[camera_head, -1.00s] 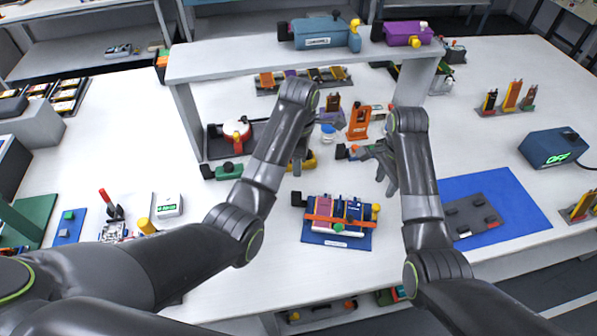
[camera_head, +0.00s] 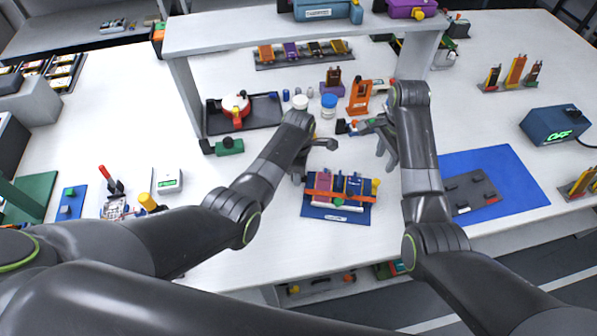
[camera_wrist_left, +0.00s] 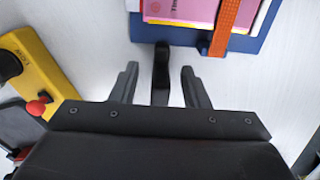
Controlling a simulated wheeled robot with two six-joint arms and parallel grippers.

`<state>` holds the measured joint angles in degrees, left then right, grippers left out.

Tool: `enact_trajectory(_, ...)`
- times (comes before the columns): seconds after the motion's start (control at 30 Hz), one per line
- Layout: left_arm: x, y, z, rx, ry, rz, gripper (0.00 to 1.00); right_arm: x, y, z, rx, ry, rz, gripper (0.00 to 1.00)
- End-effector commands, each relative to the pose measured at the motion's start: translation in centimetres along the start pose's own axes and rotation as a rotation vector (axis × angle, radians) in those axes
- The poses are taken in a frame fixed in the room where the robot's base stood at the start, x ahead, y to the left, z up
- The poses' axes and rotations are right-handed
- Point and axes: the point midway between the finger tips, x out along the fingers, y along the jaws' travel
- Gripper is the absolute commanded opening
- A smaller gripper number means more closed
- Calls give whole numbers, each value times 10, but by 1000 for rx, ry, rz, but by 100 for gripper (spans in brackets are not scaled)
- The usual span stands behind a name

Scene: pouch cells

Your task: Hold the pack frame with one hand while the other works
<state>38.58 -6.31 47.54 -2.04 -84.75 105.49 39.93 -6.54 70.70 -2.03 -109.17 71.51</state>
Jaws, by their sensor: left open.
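The pack frame (camera_head: 337,213) is a blue base on the white table, holding pink and blue pouch cells (camera_head: 350,186) under an orange strap (camera_head: 322,193). Its blue edge also shows at the top of the left wrist view (camera_wrist_left: 190,38). A dark handle (camera_wrist_left: 161,68) sticks out from that edge. My left gripper (camera_wrist_left: 160,78) is open, with one finger on each side of the handle and gaps showing. In the head view my left gripper (camera_head: 314,160) is at the frame's upper left. My right gripper (camera_head: 376,140) is above and right of the frame, fingers apart and empty.
A yellow device with a red button (camera_wrist_left: 38,70) lies left of my left gripper. A blue mat (camera_head: 512,185) with a grey fixture (camera_head: 468,190) is at the right. A raised shelf (camera_head: 235,40) spans the back. The table in front of the frame is clear.

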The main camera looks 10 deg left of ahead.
Motion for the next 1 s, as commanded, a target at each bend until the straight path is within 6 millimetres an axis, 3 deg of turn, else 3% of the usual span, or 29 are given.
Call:
enact_trajectory(0.47, 10, 0, 0, -1, 0, 0, 42, 0, 0, 0, 0, 0, 0, 36)
enact_trajectory(0.8, 10, 0, 0, -1, 0, 0, 0, 0, 0, 0, 0, 0, 0, 36)
enact_trajectory(1.0, 10, 0, 0, -1, 0, 0, 0, 0, 0, 0, 0, 0, 0, 36)
